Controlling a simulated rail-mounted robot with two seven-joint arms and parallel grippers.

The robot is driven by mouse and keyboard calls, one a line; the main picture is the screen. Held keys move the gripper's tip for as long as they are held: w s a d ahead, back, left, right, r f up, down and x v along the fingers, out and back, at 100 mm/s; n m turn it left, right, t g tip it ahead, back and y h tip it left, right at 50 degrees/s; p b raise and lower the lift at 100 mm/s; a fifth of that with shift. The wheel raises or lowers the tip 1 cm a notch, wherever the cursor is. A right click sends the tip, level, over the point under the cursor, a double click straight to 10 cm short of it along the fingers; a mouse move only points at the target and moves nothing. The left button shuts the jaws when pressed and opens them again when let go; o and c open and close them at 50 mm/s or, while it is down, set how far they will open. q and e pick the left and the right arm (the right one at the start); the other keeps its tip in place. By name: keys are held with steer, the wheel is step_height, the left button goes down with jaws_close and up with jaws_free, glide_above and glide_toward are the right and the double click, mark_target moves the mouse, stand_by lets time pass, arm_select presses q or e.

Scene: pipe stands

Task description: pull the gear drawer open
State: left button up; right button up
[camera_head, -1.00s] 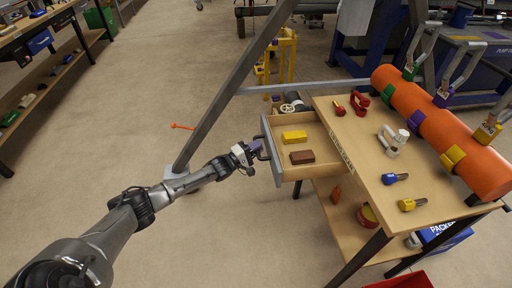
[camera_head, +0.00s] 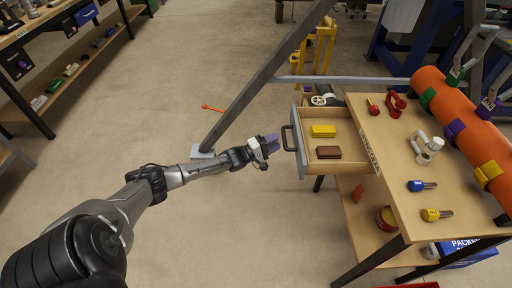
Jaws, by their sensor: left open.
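The gear drawer (camera_head: 303,151) is pulled out from the left side of the wooden table, and its inside shows. A yellow block (camera_head: 323,131) and a brown block (camera_head: 328,153) lie in it. Its dark bar handle (camera_head: 288,138) is on the grey front panel. My left gripper (camera_head: 271,144) is open and empty, a little to the left of the handle and apart from it. My right gripper is not in view.
The table (camera_head: 392,185) carries an orange pipe (camera_head: 465,124) with coloured clamps, a white fitting (camera_head: 427,146) and small coloured parts. A grey slanted beam (camera_head: 262,85) stands behind my left arm.

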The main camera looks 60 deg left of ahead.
arm_select(q)
steer(key=p+v, duration=0.2)
steer(key=v, duration=0.7)
steer(key=shift+r, duration=0.1)
stand_by(0.4)
